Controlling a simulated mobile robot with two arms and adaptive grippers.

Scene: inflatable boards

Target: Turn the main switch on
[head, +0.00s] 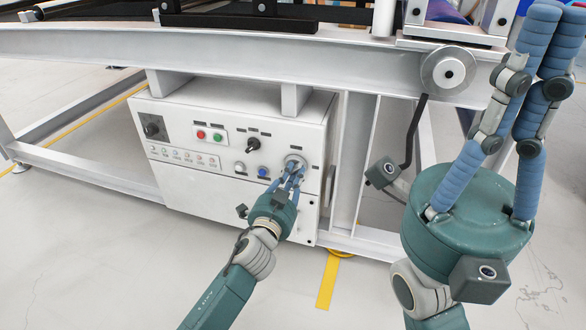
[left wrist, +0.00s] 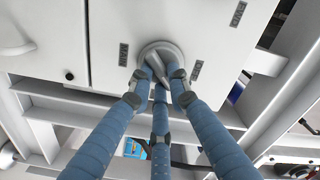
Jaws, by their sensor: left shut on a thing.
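The main switch (head: 293,163) is a round grey rotary knob on a plate at the right of the white control box. In the left wrist view the knob (left wrist: 155,62) stands between my blue fingers, its handle slanting. My left gripper (head: 291,173) is shut on this knob, with its fingertips around the handle. The fingers partly hide the knob in the head view.
The floor in front is clear.

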